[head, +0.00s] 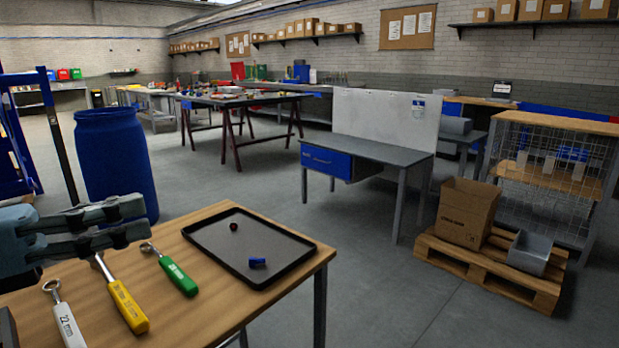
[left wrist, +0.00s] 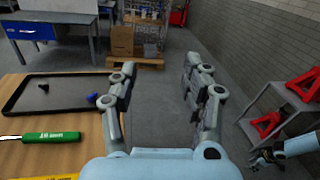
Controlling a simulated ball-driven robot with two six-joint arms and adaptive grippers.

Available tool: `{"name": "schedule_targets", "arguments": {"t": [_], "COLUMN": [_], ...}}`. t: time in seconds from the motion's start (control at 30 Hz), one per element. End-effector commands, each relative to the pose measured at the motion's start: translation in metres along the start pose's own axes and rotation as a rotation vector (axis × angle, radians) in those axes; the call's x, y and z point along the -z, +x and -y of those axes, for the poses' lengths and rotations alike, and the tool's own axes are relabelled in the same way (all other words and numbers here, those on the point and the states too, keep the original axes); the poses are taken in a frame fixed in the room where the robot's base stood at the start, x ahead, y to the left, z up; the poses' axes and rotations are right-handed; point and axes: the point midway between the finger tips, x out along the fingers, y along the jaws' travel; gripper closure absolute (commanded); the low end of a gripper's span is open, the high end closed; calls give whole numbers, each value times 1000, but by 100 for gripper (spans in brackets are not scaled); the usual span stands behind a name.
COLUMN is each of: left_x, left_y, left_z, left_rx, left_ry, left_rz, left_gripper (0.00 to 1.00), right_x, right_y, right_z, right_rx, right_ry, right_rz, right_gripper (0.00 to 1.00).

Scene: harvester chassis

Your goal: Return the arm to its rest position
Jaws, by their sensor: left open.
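My left gripper (head: 143,219) is open and empty, above the left part of the wooden table in the head view. Its two fingers stand wide apart in the left wrist view (left wrist: 157,85), with nothing between them. What looks like my right gripper (left wrist: 268,156) shows small and dark at the lower right of the left wrist view; its finger gap is unclear. On the wooden table (head: 235,312) lie a green-handled wrench (head: 178,275), a yellow-handled wrench (head: 128,306) and a white-handled wrench (head: 68,325), below and beside my left gripper.
A blue barrel (head: 116,165) stands behind. A pallet (head: 480,272) carries a cardboard box (head: 466,213). Red stands (left wrist: 303,84) sit on a shelf at right. The middle floor is clear.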

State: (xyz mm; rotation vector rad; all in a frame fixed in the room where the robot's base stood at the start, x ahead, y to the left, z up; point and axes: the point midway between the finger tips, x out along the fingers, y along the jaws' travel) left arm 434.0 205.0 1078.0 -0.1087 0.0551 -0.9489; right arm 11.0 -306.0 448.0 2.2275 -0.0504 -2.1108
Motion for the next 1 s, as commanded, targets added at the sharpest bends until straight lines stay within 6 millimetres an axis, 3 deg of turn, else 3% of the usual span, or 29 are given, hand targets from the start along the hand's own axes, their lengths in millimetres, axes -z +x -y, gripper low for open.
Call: {"name": "schedule_targets", "arguments": {"t": [0.03,0.4,0.67,0.83,1.0], "left_x": [6,59,122,177,208], "left_y": [1,4,-6,-36,-81], "left_z": [5,45,79,94,96], "left_rx": [8,99,264,521,846], "left_ry": [48,517,1074,1569,1892], "left_rz": [-15,-179,-394,-639,-866], "left_gripper": [52,52,52,52,52], "right_x": [10,35,16,9,11], "right_y": [0,0,0,0,0], "right_z": [0,0,0,0,0], "right_rx": [0,0,0,0,-1], "right_ry": [1,2,1,0,0], "right_rz": [-14,-52,-25,-14,-17], "right_gripper": [60,60,60,60,60]}}
